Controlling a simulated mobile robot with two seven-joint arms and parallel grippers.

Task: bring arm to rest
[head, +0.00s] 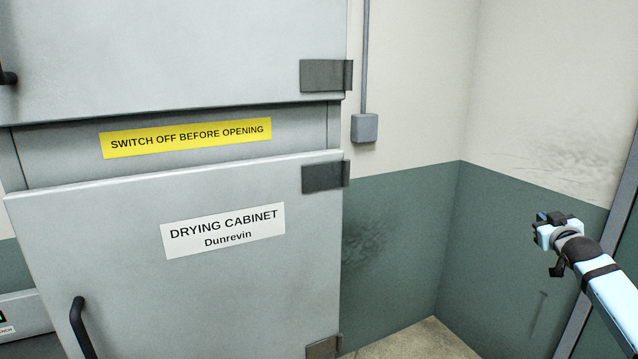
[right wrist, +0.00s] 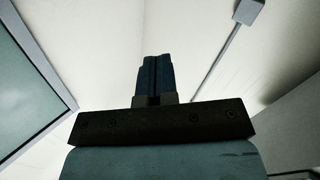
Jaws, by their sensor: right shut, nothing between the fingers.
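My right arm (head: 612,295) comes in from the lower right edge of the head view, light blue with dark bands. My right gripper (head: 541,226) is at its end, in front of the green lower wall and apart from everything around it. In the right wrist view the two fingers of the right gripper (right wrist: 154,78) are together with nothing between them. My left gripper and left arm are not in view.
A grey drying cabinet (head: 120,270) with a black handle (head: 80,328) fills the left; its doors look closed. A conduit box (head: 364,128) hangs on the wall. A dark frame (head: 622,195) stands at the right edge. The floor corner (head: 420,342) is clear.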

